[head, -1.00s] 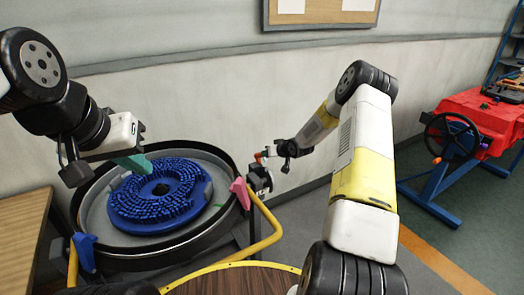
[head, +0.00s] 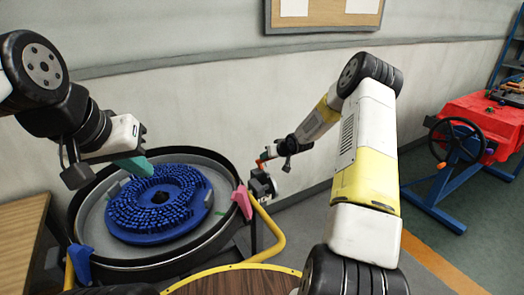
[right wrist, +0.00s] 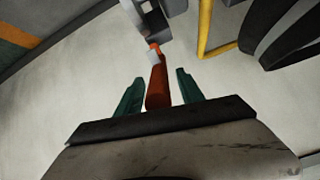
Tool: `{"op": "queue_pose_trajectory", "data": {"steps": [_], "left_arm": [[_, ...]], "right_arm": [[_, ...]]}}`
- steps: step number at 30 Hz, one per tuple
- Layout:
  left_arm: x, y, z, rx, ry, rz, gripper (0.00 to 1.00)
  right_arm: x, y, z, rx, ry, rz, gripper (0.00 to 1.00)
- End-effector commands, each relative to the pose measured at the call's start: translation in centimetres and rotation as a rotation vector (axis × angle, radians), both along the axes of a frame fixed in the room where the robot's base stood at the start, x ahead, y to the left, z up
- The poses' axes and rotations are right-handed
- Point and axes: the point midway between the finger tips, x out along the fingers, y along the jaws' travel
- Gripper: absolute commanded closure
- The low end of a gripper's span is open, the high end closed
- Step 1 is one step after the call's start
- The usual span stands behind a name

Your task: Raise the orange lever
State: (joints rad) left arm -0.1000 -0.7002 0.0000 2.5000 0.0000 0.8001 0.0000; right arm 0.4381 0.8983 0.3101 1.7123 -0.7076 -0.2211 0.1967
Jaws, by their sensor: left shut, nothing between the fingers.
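The orange lever (right wrist: 157,82) stands between the two green fingers of my right gripper (right wrist: 160,77) in the right wrist view. The fingers are open, with a visible gap on each side of the lever. The lever's far end meets a grey-white fitting (right wrist: 150,22). In the head view the lever (head: 262,163) shows small beside a dark box (head: 262,185) on the tank's right side, with my right gripper at its right. My left gripper (head: 135,166) is shut and empty, over the left part of the round tank; its teal fingers show.
The round tank (head: 230,168) holds a blue brush disc (head: 160,203). Pink (head: 242,202) and blue (head: 80,258) clamps sit at its rim. A yellow tube rail (head: 270,238) runs below the lever. A wooden table (head: 22,225) stands at left; a red bench with a handwheel (head: 457,140) stands at right.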

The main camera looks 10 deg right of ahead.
Motion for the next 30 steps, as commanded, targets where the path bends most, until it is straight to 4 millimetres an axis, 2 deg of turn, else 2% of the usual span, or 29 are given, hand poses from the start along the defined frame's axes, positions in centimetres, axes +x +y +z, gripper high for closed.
{"op": "queue_pose_trajectory", "data": {"steps": [8,21,30], "left_arm": [[0.0,0.0,0.0,0.000,0.000,0.000,1.00],[0.0,0.0,0.0,0.000,0.000,0.000,1.00],[0.0,0.0,0.0,0.000,0.000,0.000,1.00]], "right_arm": [[-0.4,-0.2,0.4,0.001,0.000,-0.001,0.55],[-5.0,-1.9,4.7,-0.001,0.000,-0.001,0.55],[-5.6,-2.0,5.0,0.000,0.001,0.001,0.55]]}}
